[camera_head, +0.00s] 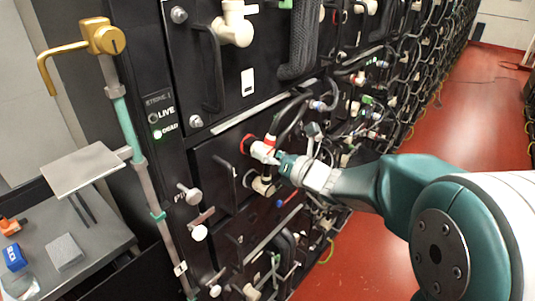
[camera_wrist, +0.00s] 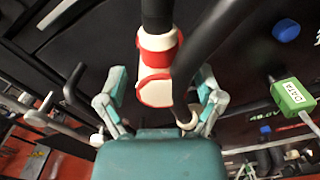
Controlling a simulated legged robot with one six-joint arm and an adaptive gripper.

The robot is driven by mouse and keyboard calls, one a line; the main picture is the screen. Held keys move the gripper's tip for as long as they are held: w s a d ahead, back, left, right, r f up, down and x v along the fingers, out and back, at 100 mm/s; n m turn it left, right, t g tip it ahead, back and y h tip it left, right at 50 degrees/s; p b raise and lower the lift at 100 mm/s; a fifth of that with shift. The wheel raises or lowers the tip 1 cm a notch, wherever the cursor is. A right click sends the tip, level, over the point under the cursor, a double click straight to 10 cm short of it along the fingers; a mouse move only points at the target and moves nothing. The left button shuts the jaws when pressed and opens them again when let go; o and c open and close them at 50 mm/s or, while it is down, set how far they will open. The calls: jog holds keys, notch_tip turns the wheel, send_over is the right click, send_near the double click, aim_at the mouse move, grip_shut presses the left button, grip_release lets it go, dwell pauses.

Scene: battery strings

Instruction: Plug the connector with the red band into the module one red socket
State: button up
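In the wrist view, a white connector with a red band (camera_wrist: 160,43) hangs on a thick black cable, with a red-rimmed white face lower down. My gripper (camera_wrist: 161,84) has its two fingers spread left and right of this connector, with gaps showing on both sides. In the head view, my gripper (camera_head: 281,160) is at the front of the black module, close beside a white connector (camera_head: 262,151). A red ring (camera_head: 247,143) shows just left of it, possibly the red socket. I cannot tell whether the connector is seated in anything.
A green tag marked DATA (camera_wrist: 292,95) and a blue cap (camera_wrist: 286,30) are at the right in the wrist view. Black cables crowd the rack front.

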dwell(0.3)
jog(key=v, duration=1.2)
jog(key=shift+f, duration=0.1)
